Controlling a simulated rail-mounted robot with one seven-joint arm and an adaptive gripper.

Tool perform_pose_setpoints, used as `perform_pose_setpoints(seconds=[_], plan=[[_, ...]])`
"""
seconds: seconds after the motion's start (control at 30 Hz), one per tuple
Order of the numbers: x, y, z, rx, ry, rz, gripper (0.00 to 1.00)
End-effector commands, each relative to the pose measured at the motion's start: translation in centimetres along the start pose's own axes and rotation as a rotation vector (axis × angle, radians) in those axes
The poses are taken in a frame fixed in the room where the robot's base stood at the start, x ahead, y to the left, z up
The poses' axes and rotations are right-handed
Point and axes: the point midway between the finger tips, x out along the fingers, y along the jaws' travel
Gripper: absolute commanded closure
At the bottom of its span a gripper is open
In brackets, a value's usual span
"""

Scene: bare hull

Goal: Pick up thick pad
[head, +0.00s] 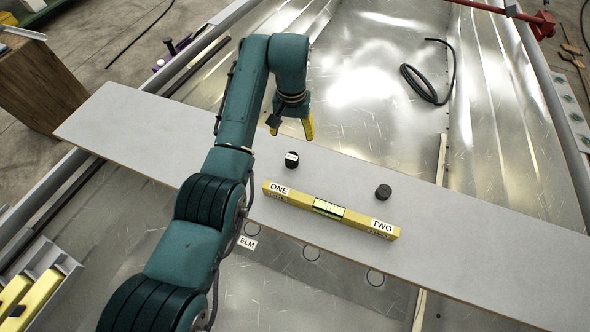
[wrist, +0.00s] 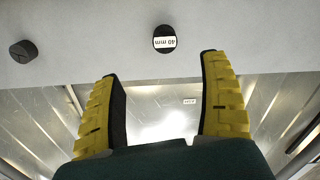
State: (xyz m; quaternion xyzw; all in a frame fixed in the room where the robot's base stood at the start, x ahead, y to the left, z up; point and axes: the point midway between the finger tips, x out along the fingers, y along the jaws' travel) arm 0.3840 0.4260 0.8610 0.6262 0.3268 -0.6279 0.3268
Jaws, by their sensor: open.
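Two short black round pads stand on the grey plank (head: 470,230). One pad (head: 292,160) carries a white label; in the wrist view this pad (wrist: 164,33) reads "40 mm", upside down. The other pad (head: 383,191) lies to its right and shows no readable label; in the wrist view it (wrist: 23,51) is at the far left. My gripper (head: 291,128) has yellow fingers and is open and empty, above and behind the labelled pad in the head view. In the wrist view the labelled pad is beyond the open fingertips (wrist: 160,70), roughly centred between them.
A yellow spirit level (head: 345,214) marked ONE and TWO lies on the plank in front of the pads. A plate labelled ELM (head: 290,262) with circle outlines is below the plank's front edge. A black hose (head: 425,85) lies on the metal hull behind. The plank's right end is clear.

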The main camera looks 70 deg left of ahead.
Motion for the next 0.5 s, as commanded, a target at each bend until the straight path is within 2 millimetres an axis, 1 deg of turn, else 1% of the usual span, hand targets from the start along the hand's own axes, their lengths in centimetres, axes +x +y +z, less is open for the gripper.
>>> perform_pose_setpoints(seconds=[0.07, 0.3, 0.4, 0.5], plan=[[1.2, 0.0, 0.0, -0.001, 0.000, 0.000, 0.23], [7.1, 0.0, 0.0, 0.001, -0.001, 0.000, 0.23], [9.2, 0.0, -0.1, 0.001, 0.000, 0.000, 0.23], [10.5, 0.0, -0.1, 0.001, 0.001, 0.000, 0.23]])
